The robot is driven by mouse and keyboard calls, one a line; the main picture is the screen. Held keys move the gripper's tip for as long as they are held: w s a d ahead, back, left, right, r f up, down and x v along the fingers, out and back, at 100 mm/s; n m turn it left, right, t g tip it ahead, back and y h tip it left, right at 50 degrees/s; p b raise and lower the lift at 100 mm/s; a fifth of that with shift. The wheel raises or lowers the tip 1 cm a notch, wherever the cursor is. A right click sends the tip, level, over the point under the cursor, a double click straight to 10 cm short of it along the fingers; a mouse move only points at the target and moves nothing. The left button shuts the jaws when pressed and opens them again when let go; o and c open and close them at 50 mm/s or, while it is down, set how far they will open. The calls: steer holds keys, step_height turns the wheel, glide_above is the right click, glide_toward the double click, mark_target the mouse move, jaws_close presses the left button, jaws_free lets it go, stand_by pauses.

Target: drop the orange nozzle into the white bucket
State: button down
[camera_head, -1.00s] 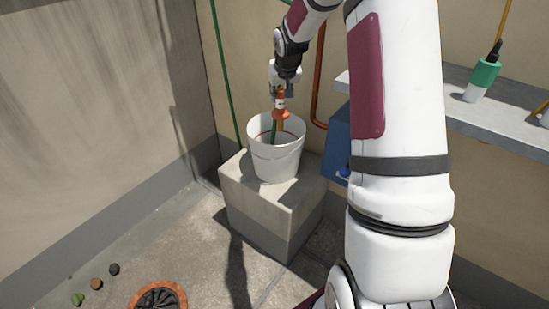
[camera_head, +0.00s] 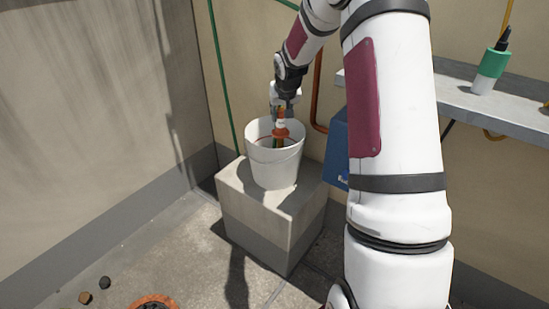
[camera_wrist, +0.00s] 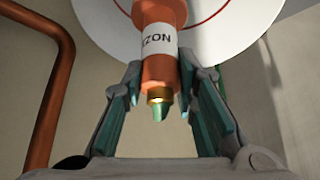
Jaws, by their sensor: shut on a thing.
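The white bucket (camera_head: 275,167) stands upright on a concrete block. My gripper (camera_head: 281,108) is above the bucket's opening and shut on the orange nozzle (camera_head: 281,131). The nozzle hangs at the bucket's mouth, its lower part within the rim outline. In the wrist view the nozzle (camera_wrist: 160,65), with a white lettered band and a brass end, lies between the fingers of my gripper (camera_wrist: 168,74). The white bucket (camera_wrist: 235,20) shows behind it. Something green shows below the nozzle inside the bucket; I cannot tell what it is.
The concrete block (camera_head: 255,225) stands near the wall corner. A grey shelf (camera_head: 510,117) at right holds a green and white bottle (camera_head: 490,68). A blue box (camera_head: 336,150) is behind my arm. An orange pipe (camera_head: 318,95) runs down the wall. Small stones lie at lower left.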

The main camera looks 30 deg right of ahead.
steer(key=c, duration=1.2)
jaws_free()
steer(key=shift+r, duration=0.15)
steer(key=v, duration=1.1)
steer(key=shift+s+r, duration=0.2)
steer(key=shift+r, duration=0.15)
steer(key=shift+a, duration=0.2)
